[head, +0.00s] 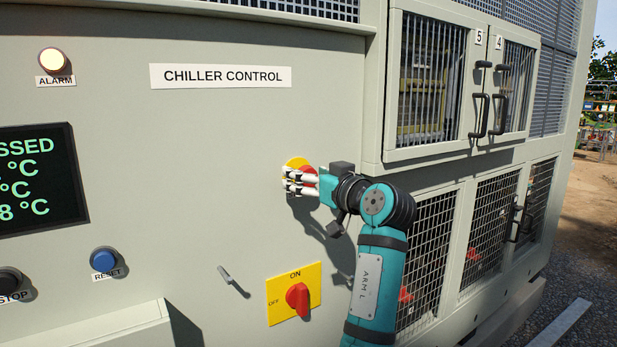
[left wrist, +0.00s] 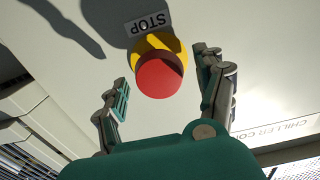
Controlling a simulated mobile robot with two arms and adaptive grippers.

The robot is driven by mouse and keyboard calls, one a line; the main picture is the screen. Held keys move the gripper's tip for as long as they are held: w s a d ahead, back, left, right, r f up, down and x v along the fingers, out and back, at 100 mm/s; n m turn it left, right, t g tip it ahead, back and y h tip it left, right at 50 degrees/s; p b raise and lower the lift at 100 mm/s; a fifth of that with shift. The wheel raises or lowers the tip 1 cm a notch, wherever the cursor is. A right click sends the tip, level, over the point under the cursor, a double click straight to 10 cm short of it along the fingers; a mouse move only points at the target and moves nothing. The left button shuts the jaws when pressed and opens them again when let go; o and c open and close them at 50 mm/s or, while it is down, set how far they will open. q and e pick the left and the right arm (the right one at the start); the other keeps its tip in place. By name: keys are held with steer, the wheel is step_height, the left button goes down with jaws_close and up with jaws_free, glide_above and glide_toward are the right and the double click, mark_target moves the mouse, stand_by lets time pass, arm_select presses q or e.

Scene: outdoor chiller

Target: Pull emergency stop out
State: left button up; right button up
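The emergency stop is a red mushroom button on a yellow round base (head: 297,163), on the chiller's front panel. In the head view my left gripper (head: 287,180) is in front of it and hides much of it. In the left wrist view the red button (left wrist: 160,77) is fully seen, with a STOP label (left wrist: 148,24) beside its yellow base. My left gripper is open, with one finger on each side of the button in that view. Gaps show between the fingers and the button. I cannot tell how far the button is pressed in. My right gripper is not in view.
A red ON/OFF rotary switch on a yellow plate (head: 312,282) is below the emergency stop. A small lever (head: 233,281) sticks out to its left. A blue reset button (head: 104,260) and a display (head: 38,180) are further left. Cabinet doors with black handles (head: 480,115) jut out on the right.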

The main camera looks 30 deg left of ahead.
arm_select(q)
steer(key=v, duration=0.7)
steer(key=shift+d, duration=0.3)
